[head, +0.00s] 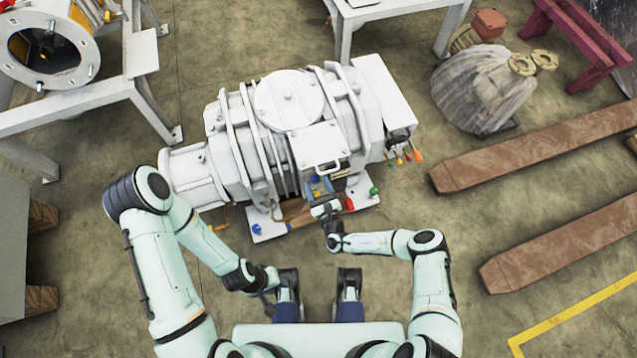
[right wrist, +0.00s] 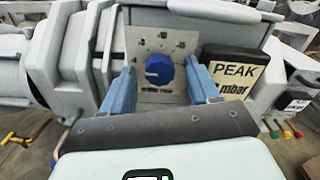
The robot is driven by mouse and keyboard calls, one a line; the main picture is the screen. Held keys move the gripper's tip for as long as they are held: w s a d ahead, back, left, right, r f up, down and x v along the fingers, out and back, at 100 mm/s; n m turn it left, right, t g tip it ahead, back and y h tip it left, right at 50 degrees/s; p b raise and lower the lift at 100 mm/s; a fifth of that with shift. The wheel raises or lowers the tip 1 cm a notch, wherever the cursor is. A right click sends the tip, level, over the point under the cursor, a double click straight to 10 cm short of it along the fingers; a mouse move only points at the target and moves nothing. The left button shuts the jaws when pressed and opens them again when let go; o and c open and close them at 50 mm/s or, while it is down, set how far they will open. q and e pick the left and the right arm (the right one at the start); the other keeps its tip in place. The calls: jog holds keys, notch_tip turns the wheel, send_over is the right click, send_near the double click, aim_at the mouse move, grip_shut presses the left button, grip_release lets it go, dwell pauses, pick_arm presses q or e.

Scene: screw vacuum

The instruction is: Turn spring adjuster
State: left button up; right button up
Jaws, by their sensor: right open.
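A round blue knob (right wrist: 160,71) with a white pointer mark sits on a grey, marked dial plate (right wrist: 158,48) in the right wrist view. My right gripper (right wrist: 161,77) is open, with one blue finger to the left and one to the right of the knob in the picture. Gaps show on both sides, and I cannot tell how far the fingertips are from the plate. In the head view my right gripper (head: 317,188) is at the front of the white vacuum machine (head: 215,165). My left gripper (head: 266,281) is low, apart from the machine; its fingers are unclear.
A "PEAK mbar" display (right wrist: 236,73) is right of the dial plate. Colored handles (head: 406,158) stick out at the machine's right end. A white frame table (head: 80,110) stands at the left.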

jog(key=shift+c, duration=0.2)
jog(key=c, duration=1)
